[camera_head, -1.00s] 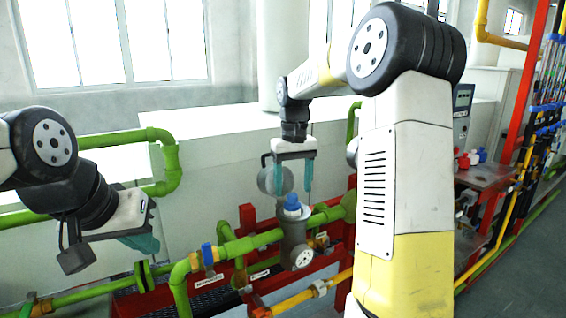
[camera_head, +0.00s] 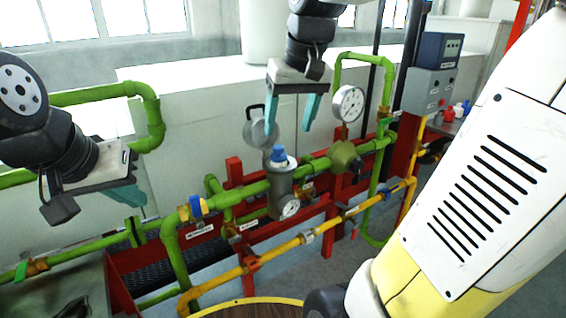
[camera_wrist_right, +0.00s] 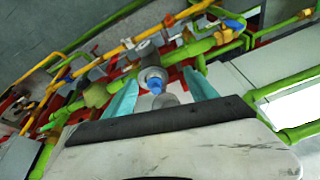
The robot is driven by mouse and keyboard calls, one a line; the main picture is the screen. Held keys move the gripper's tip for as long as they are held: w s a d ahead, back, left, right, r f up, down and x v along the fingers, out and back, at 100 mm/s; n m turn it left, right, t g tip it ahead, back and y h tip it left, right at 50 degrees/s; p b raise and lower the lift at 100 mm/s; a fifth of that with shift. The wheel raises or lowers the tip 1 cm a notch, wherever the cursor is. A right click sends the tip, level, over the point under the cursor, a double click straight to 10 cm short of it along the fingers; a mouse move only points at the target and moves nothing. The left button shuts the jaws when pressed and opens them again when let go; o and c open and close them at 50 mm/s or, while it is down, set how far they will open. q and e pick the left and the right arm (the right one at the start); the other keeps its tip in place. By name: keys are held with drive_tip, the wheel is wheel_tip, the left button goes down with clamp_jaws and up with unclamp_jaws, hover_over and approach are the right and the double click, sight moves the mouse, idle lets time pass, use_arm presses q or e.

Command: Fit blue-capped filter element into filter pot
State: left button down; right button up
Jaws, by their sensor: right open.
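The filter pot (camera_head: 279,181) is a grey upright cylinder with a dial on its lower front, set in the green pipe line. The blue cap of the filter element (camera_head: 278,154) stands up at the pot's mouth; the element's body is hidden inside. The cap also shows in the right wrist view (camera_wrist_right: 157,86), between and beyond the teal fingers. My right gripper (camera_head: 288,131) is open and empty above the pot, slightly right of the cap and apart from it. My left gripper (camera_head: 136,198) is at the left, away from the pot; its finger gap is unclear.
A round grey lid with a handle (camera_head: 260,132) stands swung up behind the pot. A pressure gauge (camera_head: 348,103) rises on the right. Green pipes, a yellow pipe (camera_head: 310,236) and a red frame surround the pot. Small red, blue and white items sit on a far right table (camera_head: 459,110).

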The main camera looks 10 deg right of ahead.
drive_tip(key=s+a+f+t+y, duration=0.1)
drive_tip(key=s+f+t, duration=0.1)
drive_tip(key=s+f, duration=0.4)
drive_tip(key=s, duration=0.4)
drive_tip(key=shift+s+f+m+t, duration=0.15)
drive_tip(key=shift+s+m+t, duration=0.15)
drive_tip(key=shift+m+t, duration=0.1)
drive_tip(key=shift+a, duration=0.1)
